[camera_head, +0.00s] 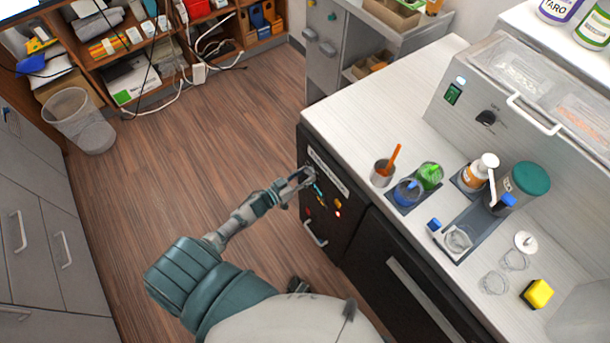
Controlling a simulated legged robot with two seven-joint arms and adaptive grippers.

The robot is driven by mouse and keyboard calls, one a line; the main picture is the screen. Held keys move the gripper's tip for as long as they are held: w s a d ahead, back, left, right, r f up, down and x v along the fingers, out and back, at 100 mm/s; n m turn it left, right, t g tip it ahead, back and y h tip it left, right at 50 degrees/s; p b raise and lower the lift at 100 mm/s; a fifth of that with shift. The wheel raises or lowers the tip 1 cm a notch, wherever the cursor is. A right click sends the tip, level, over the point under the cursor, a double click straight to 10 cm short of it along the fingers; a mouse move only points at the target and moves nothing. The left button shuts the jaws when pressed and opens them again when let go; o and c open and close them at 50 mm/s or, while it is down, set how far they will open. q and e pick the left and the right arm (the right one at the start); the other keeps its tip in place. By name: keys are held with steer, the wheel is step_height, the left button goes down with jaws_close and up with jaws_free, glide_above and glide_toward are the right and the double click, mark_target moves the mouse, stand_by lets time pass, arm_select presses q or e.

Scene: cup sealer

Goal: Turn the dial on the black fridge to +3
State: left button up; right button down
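The black fridge (345,240) stands under the white counter, its front facing left. Its upper front has a pale label strip (328,172), with small coloured marks and a red light (338,203) below. My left gripper (313,178) is at this upper front, just below the strip's left part. Its two fingers look apart, with a small gap between them. I cannot make out the dial or its setting; the gripper covers part of that area. I cannot tell whether the fingers touch the fridge. My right gripper is not in view.
The fridge's handle (314,234) is below the gripper. On the counter (400,110) are a metal cup with an orange stick (383,173), cups and bottles. A grey machine with a black knob (486,118) stands behind.

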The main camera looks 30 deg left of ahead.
arm_select(q)
steer(key=shift+c, duration=0.6)
steer(key=shift+a, duration=0.1)
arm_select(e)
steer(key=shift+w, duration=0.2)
arm_select(q)
steer(key=shift+m, duration=1.1)
steer(key=shift+m+b, duration=1.15)
steer(key=shift+m, duration=7.65)
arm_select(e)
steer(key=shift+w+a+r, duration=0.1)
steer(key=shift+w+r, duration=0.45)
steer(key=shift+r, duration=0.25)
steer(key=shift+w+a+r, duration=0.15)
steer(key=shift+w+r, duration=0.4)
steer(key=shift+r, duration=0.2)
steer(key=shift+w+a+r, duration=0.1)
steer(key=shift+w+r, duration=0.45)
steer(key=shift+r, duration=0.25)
arm_select(q)
steer(key=shift+f, duration=0.1)
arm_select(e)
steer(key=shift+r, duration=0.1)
